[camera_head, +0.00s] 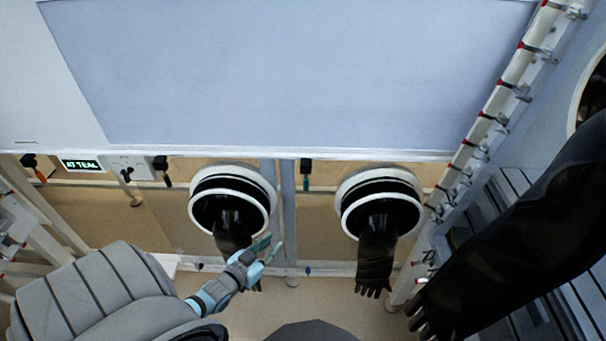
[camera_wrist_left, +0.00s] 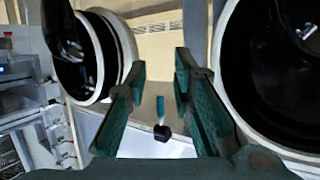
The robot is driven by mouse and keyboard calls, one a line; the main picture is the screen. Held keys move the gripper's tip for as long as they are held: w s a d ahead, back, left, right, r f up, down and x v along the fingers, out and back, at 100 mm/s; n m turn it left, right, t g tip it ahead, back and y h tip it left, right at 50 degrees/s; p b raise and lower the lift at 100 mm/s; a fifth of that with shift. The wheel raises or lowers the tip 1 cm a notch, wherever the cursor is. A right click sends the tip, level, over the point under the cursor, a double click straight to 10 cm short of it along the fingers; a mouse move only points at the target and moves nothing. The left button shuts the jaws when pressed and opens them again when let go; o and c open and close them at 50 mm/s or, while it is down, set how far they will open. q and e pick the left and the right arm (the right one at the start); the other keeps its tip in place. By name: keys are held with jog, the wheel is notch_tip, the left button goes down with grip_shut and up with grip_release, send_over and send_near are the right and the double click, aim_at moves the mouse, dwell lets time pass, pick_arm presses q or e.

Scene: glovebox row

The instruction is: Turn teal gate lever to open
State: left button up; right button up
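My left gripper (camera_head: 271,246) is open and empty, below the lever and in front of the left port's hanging glove. In the wrist view its teal fingers (camera_wrist_left: 160,100) stand apart on both sides of the lever, not visibly touching it. My right gripper is not in view.
The left glove port (camera_head: 233,172) and right glove port (camera_head: 378,172) flank the lever, with black gloves hanging out. A large black glove (camera_head: 530,230) hangs at the right. A small sign (camera_head: 82,164) reads "AT TEAL". Other levers, one orange-tipped (camera_head: 40,177) and one dark (camera_head: 163,170), are at left.

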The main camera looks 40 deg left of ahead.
aim_at(304, 183)
pick_arm(q)
jog(key=w+r+t, duration=0.4)
jog(key=r, duration=0.6)
jog(key=shift+h, duration=0.4)
jog(key=w+b, duration=0.3)
jog(key=w+a+b, duration=0.1)
jog(key=w+b, duration=0.2)
jog(key=w, duration=0.1)
jog(key=w+b, duration=0.3)
jog(key=w, duration=0.1)
jog(key=shift+w+a+f+b, duration=0.1)
jog(key=shift+w+a+b, duration=0.15)
jog(key=shift+b, duration=0.05)
jog(key=w+b, duration=0.1)
jog(key=b, duration=0.2)
jog(key=w+b, duration=0.1)
jog(key=b, duration=0.3)
jog(key=shift+w+a+r, duration=0.15)
jog(key=shift+w+r, duration=0.05)
jog(key=shift+w, duration=0.15)
jog(key=shift+w+b, duration=0.1)
jog(key=shift+b, duration=0.2)
jog(key=shift+r, duration=0.2)
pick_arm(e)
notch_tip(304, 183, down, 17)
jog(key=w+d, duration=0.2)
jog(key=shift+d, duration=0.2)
